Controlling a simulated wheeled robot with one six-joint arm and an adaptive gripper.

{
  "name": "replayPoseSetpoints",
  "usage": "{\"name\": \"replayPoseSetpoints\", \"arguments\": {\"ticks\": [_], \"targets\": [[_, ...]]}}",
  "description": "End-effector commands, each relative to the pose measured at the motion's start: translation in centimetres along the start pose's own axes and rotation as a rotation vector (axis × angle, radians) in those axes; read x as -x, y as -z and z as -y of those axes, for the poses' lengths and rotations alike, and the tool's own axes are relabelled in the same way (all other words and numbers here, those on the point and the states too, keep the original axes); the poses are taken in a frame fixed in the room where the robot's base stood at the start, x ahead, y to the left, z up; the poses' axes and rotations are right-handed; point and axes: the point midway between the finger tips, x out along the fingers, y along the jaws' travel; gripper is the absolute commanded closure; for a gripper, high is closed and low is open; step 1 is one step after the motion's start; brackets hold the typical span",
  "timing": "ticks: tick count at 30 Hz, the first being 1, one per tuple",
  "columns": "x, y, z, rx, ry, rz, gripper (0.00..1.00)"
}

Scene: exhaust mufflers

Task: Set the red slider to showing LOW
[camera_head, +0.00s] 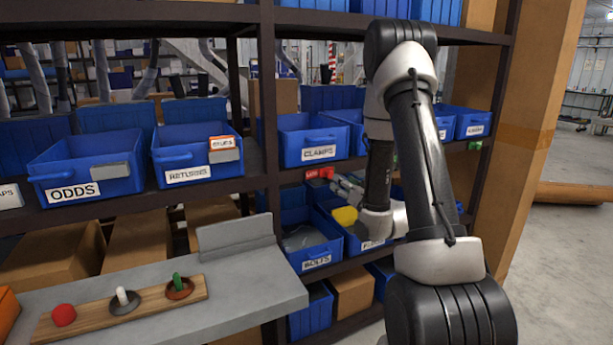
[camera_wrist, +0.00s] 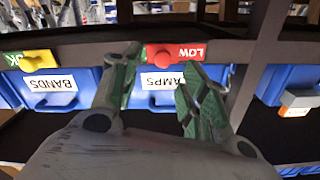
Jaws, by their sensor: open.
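The red slider (camera_wrist: 162,57) is on the shelf edge above the CLAMPS bin label in the wrist view, which is upside down. A red label reading LOW (camera_wrist: 190,52) shows uncovered beside its knob. In the head view, the red slider (camera_head: 327,172) sits right of the LOW label (camera_head: 311,174), below the CLAMPS bin. My gripper (camera_wrist: 165,82) is open and empty in the wrist view. The slider appears between its two fingers in the picture; a gap seems to separate them, but contact is hard to judge. My gripper (camera_head: 346,188) is small and partly unclear in the head view.
The blue CLAMPS bin (camera_head: 309,140) is above the slider, and the BOLTS bin (camera_head: 310,248) below. A yellow slider (camera_wrist: 38,57) with a green OK label is beside it on the same edge. A grey bench (camera_head: 255,272) with a peg board is at lower left.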

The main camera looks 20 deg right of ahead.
Motion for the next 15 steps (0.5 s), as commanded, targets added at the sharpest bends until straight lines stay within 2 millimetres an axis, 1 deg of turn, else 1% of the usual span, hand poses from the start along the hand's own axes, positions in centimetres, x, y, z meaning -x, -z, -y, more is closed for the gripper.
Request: {"name": "replayPoseSetpoints", "arguments": {"ticks": [5,8,11,15], "targets": [[-0.1,0.1,0.3,0.103,0.011,-0.007,0.56],[-0.7,0.1,0.3,0.124,0.012,-0.008,0.56],[-2.1,0.1,0.4,0.126,0.014,-0.008,0.56],[-4.6,0.2,0.4,0.125,0.013,-0.009,0.56]]}}
